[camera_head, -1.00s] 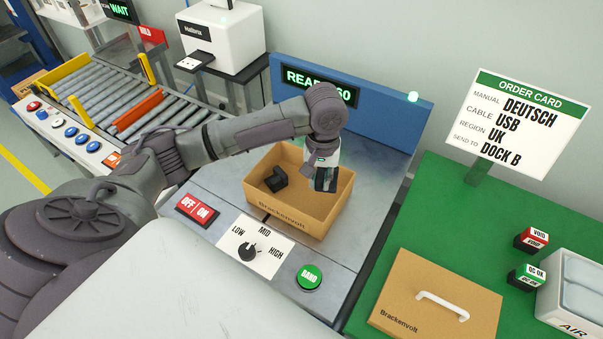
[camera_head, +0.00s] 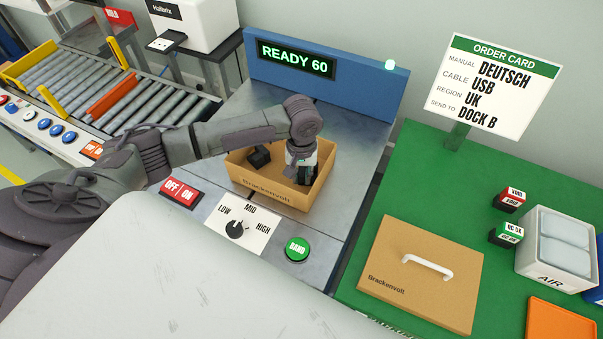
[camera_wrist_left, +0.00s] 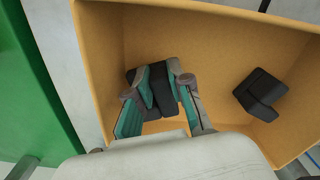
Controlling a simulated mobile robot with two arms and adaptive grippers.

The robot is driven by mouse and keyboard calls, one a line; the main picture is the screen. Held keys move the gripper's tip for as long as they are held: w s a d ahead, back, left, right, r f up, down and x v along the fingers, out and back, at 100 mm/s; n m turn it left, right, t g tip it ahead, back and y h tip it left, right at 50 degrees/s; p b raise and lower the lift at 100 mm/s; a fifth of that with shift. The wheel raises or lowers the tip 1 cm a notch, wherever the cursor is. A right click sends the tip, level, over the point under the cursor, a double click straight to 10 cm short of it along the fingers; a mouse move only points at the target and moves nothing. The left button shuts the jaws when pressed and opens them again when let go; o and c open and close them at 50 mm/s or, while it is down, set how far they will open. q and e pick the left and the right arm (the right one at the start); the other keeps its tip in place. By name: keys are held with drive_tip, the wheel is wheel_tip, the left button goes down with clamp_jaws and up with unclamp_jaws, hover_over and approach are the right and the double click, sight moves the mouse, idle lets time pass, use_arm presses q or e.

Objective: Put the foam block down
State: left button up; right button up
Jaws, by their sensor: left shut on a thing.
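My left gripper (camera_head: 304,180) reaches down into the open Brackenvolt carton (camera_head: 262,193) from above. In the left wrist view its fingers (camera_wrist_left: 158,88) are shut on a dark foam block (camera_wrist_left: 134,76), near the left end of the carton (camera_wrist_left: 215,33) in that picture. Whether the block touches the carton floor I cannot tell. A second dark block (camera_wrist_left: 261,93) lies apart on the carton floor; it also shows in the head view (camera_head: 259,156). My right gripper is not in view.
The carton stands on a grey metal surface before the blue READY 60 panel (camera_head: 330,70). A control panel with a dial (camera_head: 235,231) and green BAND button (camera_head: 297,248) is in front. A green table (camera_head: 420,180) with a cardboard lid (camera_head: 400,290) is at right.

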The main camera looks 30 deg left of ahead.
sight(301, 175)
use_arm(q)
drive_tip(key=shift+f, duration=0.5)
drive_tip(key=o, duration=0.7)
drive_tip(key=shift+o, duration=0.2)
drive_tip(key=shift+r, duration=0.2)
wheel_tip(301, 175, up, 13)
drive_tip(key=shift+f, duration=0.15)
